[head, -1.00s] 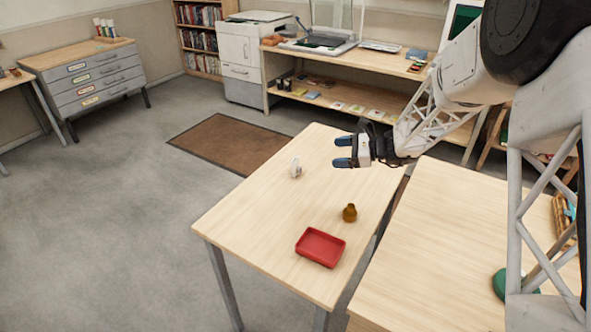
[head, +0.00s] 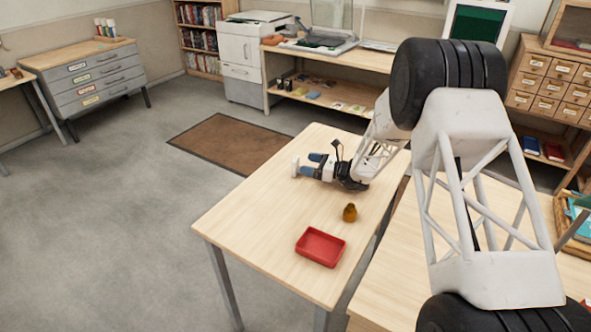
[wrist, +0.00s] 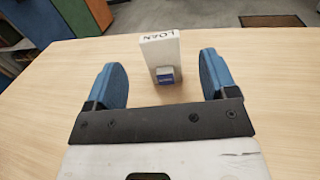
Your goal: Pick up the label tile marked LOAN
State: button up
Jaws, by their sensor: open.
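The white LOAN tile (wrist: 158,45) stands upright on the pale wooden table (wrist: 60,75). Its lettering shows on the top face, and a small blue block or patch shows low on its near side. My gripper (wrist: 163,68) is open, with its two blue fingers on either side of the view and the tile between and just beyond their tips. I see clear gaps to both fingers. In the head view my gripper (head: 308,164) points left at the tile (head: 295,166), close to the table top.
A small brown pot (head: 350,213) and a red tray (head: 320,247) stand nearer on the same table. A second table (head: 400,270) adjoins on the right. The table's left part is bare. A brown mat (head: 232,143) lies on the floor behind.

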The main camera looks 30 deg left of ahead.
aim_at(297, 160)
jog(key=shift+x, duration=1.25)
jog(key=shift+a, duration=0.1)
jog(key=shift+x, duration=2.55)
jog(key=shift+r, duration=0.1)
jog(key=c, duration=1)
jog(key=shift+r, duration=0.15)
